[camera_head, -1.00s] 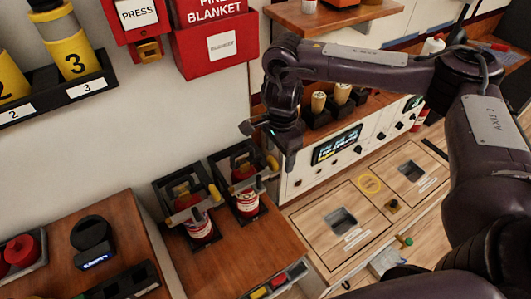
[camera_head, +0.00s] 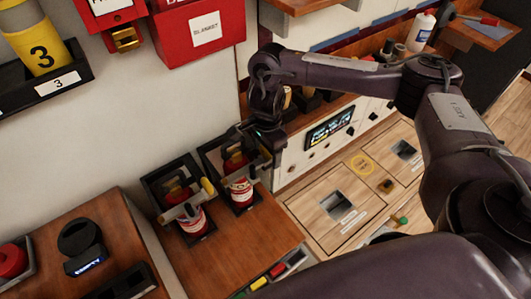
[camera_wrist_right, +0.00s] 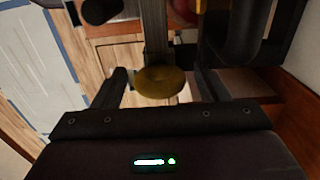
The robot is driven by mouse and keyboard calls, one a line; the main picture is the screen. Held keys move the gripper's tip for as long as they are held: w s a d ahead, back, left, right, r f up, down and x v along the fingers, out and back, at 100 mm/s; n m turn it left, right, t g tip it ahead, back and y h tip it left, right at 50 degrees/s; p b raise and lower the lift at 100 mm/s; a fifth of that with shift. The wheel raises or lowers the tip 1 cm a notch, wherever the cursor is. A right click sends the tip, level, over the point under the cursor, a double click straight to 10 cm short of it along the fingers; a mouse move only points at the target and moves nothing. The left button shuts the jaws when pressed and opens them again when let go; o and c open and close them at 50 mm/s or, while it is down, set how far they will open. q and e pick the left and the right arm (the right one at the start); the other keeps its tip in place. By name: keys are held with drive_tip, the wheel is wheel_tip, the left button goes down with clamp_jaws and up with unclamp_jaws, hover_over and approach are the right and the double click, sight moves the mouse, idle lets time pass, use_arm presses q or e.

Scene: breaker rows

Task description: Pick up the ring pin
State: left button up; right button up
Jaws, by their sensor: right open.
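A yellow-ended latch (camera_head: 208,187) crosses the left bracket. I cannot make out a ring pin for certain on either one. My right gripper (camera_head: 250,134) is open at the upper right of the right bracket. In the right wrist view, a round yellow knob (camera_wrist_right: 160,80) at the end of a grey bar (camera_wrist_right: 156,35) shows between the fingers of the right gripper (camera_wrist_right: 160,92), which are apart. My left gripper is out of view.
The brackets stand on a brown wooden shelf (camera_head: 240,240) against the wall. A red blanket box (camera_head: 200,40) hangs above. A control panel with a screen (camera_head: 330,127) is right of the gripper. A black round device (camera_head: 80,238) stands at lower left.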

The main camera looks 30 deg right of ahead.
drive_tip(key=c, duration=1.1)
drive_tip(key=shift+o, duration=0.2)
drive_tip(key=shift+r, duration=0.1)
